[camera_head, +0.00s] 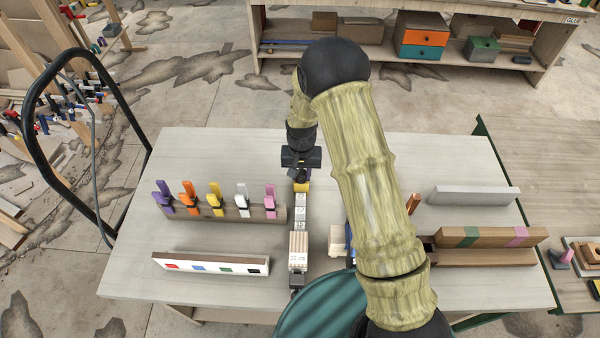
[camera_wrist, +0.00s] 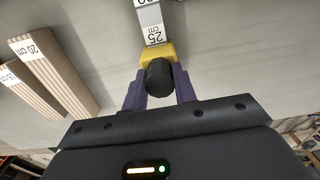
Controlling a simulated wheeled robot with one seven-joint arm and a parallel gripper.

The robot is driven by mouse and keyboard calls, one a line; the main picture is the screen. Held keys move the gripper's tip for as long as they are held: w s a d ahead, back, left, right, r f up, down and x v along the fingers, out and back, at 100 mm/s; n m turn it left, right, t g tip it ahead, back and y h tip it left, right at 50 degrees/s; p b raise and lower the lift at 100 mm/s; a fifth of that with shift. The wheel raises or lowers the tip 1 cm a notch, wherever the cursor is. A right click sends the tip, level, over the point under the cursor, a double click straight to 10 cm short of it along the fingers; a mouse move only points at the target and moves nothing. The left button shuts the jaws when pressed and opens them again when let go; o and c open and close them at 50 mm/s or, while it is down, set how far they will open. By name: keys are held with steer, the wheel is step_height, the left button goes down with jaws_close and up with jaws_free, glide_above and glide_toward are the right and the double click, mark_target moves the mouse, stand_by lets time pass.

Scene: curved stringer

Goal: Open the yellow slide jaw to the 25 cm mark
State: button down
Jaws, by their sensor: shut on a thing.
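The yellow slide jaw (camera_wrist: 157,53) sits on the pale marked bar (camera_wrist: 151,23), right against the printed 25 cm label in the wrist view. In the head view the yellow jaw (camera_head: 302,187) is at the far end of the bar (camera_head: 300,213). My gripper (camera_wrist: 160,88) has its two purple fingers on either side of the dark round knob on the jaw, shut on it. In the head view my gripper (camera_head: 300,174) is just beyond the jaw and its fingers are small and partly hidden. The exact edge of the jaw against the mark is too small to tell.
A wooden block labelled 20 cm (camera_wrist: 52,75) lies beside the bar. A rail of coloured clamps (camera_head: 235,212) and a white strip with coloured squares (camera_head: 211,264) stand left on the table (camera_head: 130,262). Wooden beams (camera_head: 490,238) lie right. My arm hides the middle right.

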steer(key=shift+s, duration=0.15)
steer(key=c, duration=1.1)
jaws_free()
step_height(320, 180, up, 18)
steer(key=b, duration=0.4)
steer(key=shift+f+b, duration=0.25)
steer(key=shift+b, duration=0.05)
